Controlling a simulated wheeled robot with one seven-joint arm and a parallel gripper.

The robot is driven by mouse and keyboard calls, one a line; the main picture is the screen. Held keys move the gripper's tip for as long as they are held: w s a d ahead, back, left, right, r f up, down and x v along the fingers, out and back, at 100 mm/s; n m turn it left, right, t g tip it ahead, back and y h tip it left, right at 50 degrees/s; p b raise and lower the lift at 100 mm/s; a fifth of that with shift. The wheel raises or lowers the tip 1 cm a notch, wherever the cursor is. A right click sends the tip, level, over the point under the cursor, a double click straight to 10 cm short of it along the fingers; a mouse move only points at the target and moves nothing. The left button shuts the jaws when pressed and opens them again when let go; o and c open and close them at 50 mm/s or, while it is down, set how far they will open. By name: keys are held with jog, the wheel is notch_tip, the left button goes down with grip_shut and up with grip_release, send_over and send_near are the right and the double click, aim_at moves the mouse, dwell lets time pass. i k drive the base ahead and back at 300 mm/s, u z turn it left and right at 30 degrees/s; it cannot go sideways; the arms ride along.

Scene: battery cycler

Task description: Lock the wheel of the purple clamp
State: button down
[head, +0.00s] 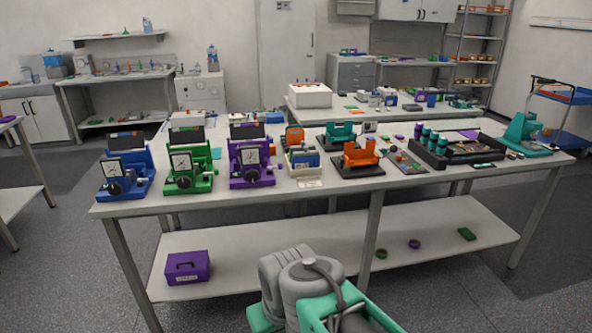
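The purple clamp (265,180) stands upright near the front edge of the long table, left of its middle. Whether the wheel is locked is too small to tell. Grey and teal links of my arm show at the bottom of the head view, in front of the table and below the clamp. My gripper's fingers are not visible.
A green clamp (188,183) and a blue clamp (128,186) of similar shape stand left of it. Small boxes (303,160) and an orange fixture (359,158) stand to its right. A purple case (187,267) sits on the lower shelf (330,235). Floor shows left of the table.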

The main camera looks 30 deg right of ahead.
aim_at(280, 165)
jog(key=z, duration=0.85)
jog(key=i, duration=1.7)
jog(key=u, duration=1.15)
jog(key=i, duration=0.4)
jog(key=u, duration=0.35)
